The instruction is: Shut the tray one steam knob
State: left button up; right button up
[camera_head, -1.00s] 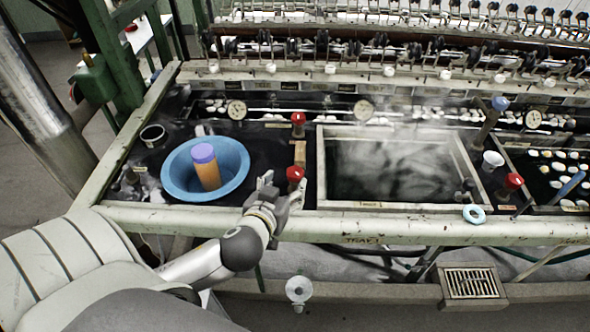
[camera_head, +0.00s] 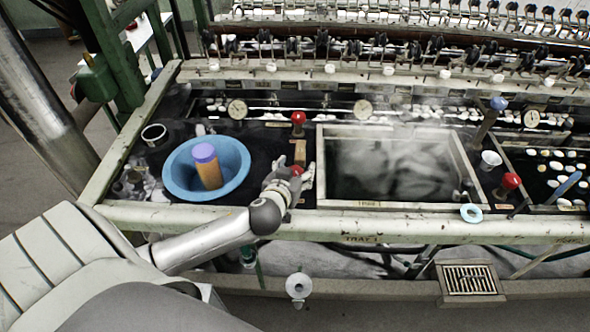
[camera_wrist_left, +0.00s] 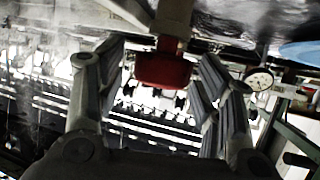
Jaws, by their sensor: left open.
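A red knob (camera_head: 296,170) stands at the front left corner of the steaming basin marked Tray 1 (camera_head: 395,205). My left gripper (camera_head: 294,172) is open at this knob, one finger on each side of it. In the left wrist view the knob (camera_wrist_left: 163,68) shows between the two spread fingers, with a visible gap to the right finger. Contact with the left finger is hard to tell. A second red knob (camera_head: 298,118) stands farther back, left of the basin's back corner. Which knob is for steam cannot be read. My right gripper is not in view.
A blue bowl (camera_head: 240,178) holding an orange cylinder with a purple cap (camera_head: 205,165) sits left of the gripper. A rail (camera_head: 430,228) runs along the front.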

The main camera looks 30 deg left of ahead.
pick_arm(q)
jog(key=c, duration=1)
jog(key=shift+m+h, duration=0.3)
jog(key=shift+h, duration=0.1)
jog(key=shift+a+m+h+p, duration=0.1)
jog(key=shift+m+h+p, duration=0.25)
jog(key=shift+m+h, duration=0.25)
jog(key=shift+r+m+h+p, duration=0.1)
jog(key=shift+m+h+p, duration=0.45)
jog(key=shift+m+h, duration=0.5)
jog(key=shift+m+h+p, duration=0.55)
jog(key=shift+m+h, duration=0.5)
jog(key=shift+h, duration=0.4)
jog(key=o, duration=1)
